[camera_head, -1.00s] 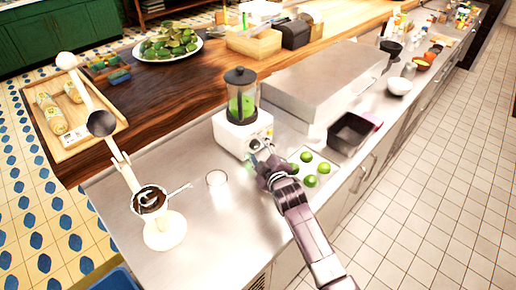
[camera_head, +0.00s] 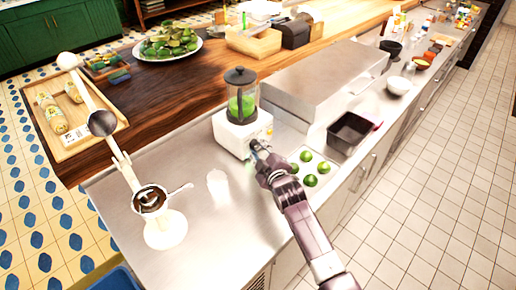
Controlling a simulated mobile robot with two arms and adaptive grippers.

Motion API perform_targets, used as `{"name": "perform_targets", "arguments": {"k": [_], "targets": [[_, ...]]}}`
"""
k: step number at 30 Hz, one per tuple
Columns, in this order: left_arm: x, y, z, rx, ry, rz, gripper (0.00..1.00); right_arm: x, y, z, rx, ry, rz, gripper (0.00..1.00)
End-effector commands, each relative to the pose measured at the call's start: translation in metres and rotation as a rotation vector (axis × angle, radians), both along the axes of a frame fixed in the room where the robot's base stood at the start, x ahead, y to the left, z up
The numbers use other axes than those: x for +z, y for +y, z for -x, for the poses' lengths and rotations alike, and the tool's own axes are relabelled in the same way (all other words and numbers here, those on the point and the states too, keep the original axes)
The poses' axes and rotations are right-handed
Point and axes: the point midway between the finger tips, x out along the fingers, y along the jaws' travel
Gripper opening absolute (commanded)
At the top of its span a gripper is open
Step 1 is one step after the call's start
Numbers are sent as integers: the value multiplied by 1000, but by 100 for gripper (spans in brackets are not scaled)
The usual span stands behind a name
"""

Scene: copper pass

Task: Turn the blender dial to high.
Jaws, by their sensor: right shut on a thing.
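The blender stands upright on the steel counter, with a white base (camera_head: 229,137) and a dark-lidded jar (camera_head: 241,98) holding something green. Its dial is on the front of the base and is hidden behind my right gripper, so its setting cannot be read. My right gripper (camera_head: 257,149) reaches in from the lower right and is shut at the front of the base, where the dial sits. My left gripper is not in view.
A white tray with several limes (camera_head: 310,180) lies close to the right of my right gripper. A large steel box (camera_head: 318,78) stands behind it, beside a dark pan (camera_head: 349,132). A citrus press (camera_head: 165,230) stands at the left. Bare counter (camera_head: 225,225) lies in front.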

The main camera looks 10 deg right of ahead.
Motion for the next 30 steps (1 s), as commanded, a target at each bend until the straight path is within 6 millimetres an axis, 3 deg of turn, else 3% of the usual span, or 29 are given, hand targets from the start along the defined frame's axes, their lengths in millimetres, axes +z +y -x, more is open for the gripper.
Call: {"name": "perform_targets", "arguments": {"k": [8,18,23,30], "targets": [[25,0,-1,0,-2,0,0,7,-2,-1,-1,74,-104,1],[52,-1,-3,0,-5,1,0,7,-6,-3,-2,242,-357,1],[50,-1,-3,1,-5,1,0,6,-7,-4,-2,324,-483,1],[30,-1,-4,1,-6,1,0,2,-9,-6,-2,450,-676,1]]}}
